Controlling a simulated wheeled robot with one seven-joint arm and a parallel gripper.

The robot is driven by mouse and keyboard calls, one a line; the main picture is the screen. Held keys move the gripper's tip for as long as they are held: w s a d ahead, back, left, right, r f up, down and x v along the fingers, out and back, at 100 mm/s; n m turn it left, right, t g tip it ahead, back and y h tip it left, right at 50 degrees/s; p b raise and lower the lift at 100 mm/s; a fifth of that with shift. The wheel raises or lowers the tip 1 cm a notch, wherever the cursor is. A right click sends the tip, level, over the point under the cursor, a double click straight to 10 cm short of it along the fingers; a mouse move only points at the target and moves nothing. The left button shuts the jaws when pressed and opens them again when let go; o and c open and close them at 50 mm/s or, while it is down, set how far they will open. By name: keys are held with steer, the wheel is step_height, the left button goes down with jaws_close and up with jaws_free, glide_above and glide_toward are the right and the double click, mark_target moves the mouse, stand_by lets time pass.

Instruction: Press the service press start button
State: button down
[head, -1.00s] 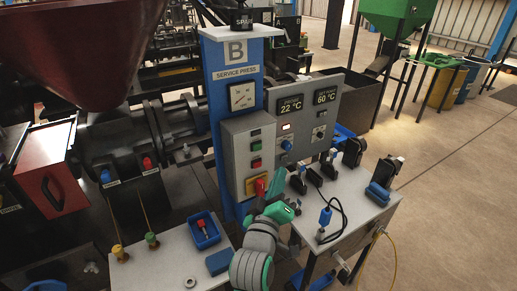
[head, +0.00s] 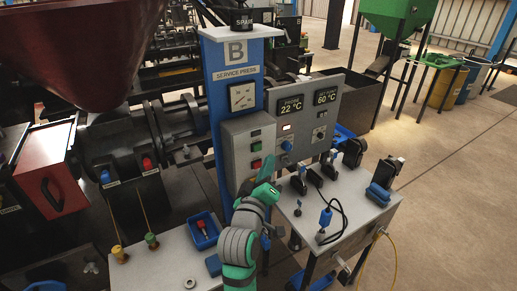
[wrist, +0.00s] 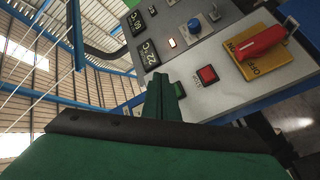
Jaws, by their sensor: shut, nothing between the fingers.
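The grey service press control box (head: 236,150) on the blue column carries a green button (head: 256,147) above a red button (head: 256,163). In the wrist view, the red button (wrist: 207,75) is in clear sight and the green button (wrist: 180,90) is partly hidden behind my fingers. My gripper (head: 268,160) is shut and empty. Its fingertips (wrist: 160,80) point up beside the box's right side, close to the buttons; I cannot tell whether they touch the green one. The red rotary handle (wrist: 262,41) on its yellow plate (wrist: 262,65) shows in the wrist view; my arm hides it in the head view.
A grey panel with temperature displays (head: 289,106) and a blue knob (head: 287,146) stands just right of the box. Below is a pale bench (head: 345,215) with clamps and a cabled blue plug (head: 325,217). A blue tray (head: 204,230) sits at lower left.

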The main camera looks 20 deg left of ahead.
mark_target(258, 148)
steer(key=w+a, duration=0.1)
steer(key=a, duration=0.2)
steer(key=shift+w, duration=0.4)
steer(key=shift+d, duration=0.25)
steer(key=shift+w+a, duration=0.1)
steer(key=shift+a, duration=0.05)
stand_by(1.5)
steer(key=shift+w+a, duration=0.2)
steer(key=shift+w+a, duration=0.3)
steer(key=shift+a, duration=0.05)
stand_by(0.9)
steer(key=shift+s+d, duration=0.55)
steer(key=shift+d, duration=0.1)
